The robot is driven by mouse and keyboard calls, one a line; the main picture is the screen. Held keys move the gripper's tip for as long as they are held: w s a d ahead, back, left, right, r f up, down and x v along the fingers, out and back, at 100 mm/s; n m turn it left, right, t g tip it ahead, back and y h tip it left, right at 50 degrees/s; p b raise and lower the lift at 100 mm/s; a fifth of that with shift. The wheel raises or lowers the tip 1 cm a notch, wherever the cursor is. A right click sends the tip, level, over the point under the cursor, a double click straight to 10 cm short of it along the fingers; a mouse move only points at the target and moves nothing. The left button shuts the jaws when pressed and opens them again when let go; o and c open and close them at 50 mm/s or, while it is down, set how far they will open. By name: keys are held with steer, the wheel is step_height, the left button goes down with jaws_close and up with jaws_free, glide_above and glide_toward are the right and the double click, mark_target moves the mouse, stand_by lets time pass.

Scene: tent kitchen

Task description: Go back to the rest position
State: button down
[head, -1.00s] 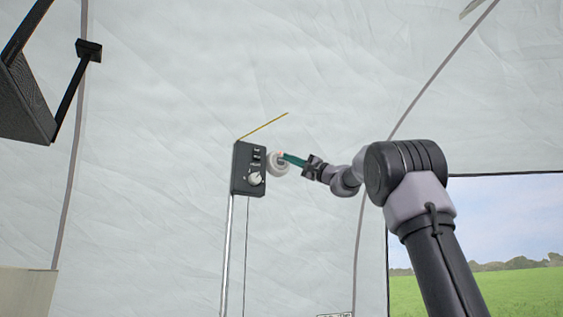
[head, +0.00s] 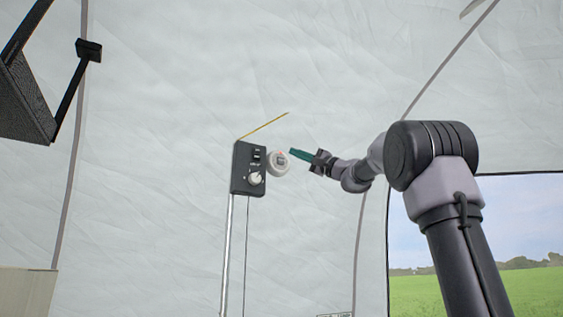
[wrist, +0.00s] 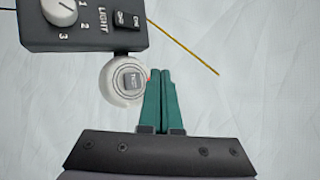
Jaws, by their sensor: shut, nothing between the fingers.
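My gripper (head: 292,154) has green fingers that are together and empty. In the head view it is just right of a round white device (head: 278,163) and apart from it. My arm reaches in from the lower right of the head view.
A black control box (head: 248,168) with a white knob and switches stands on a thin pole (head: 227,255). A yellow rod (head: 263,126) slants up from its top. A dark shelf (head: 25,100) hangs at upper left. A tent window (head: 480,240) is at right.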

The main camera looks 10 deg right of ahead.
steer(key=shift+f, duration=0.1)
stand_by(0.7)
steer(key=s+a+f+g+h, duration=0.1)
steer(key=s+f+g+h, duration=0.3)
steer(key=f, duration=0.6)
steer(key=s+a+f+h, duration=0.1)
steer(key=s+f+h, duration=0.1)
steer(key=s+f, duration=0.65)
steer(key=s+a+f+g+h, duration=0.1)
steer(key=s+f+g+h, duration=0.2)
steer(key=f, duration=1)
steer(key=s+d+f+n+h, duration=0.1)
steer(key=s+d+f+h, duration=0.2)
steer(key=s+f, duration=0.3)
steer(key=s+d+f+n+h, duration=0.1)
steer(key=s+d+f+h, duration=0.3)
steer(key=f, duration=1.1)
steer(key=s+h, duration=0.1)
steer(key=s, duration=0.2)
steer(key=shift+g, duration=0.4)
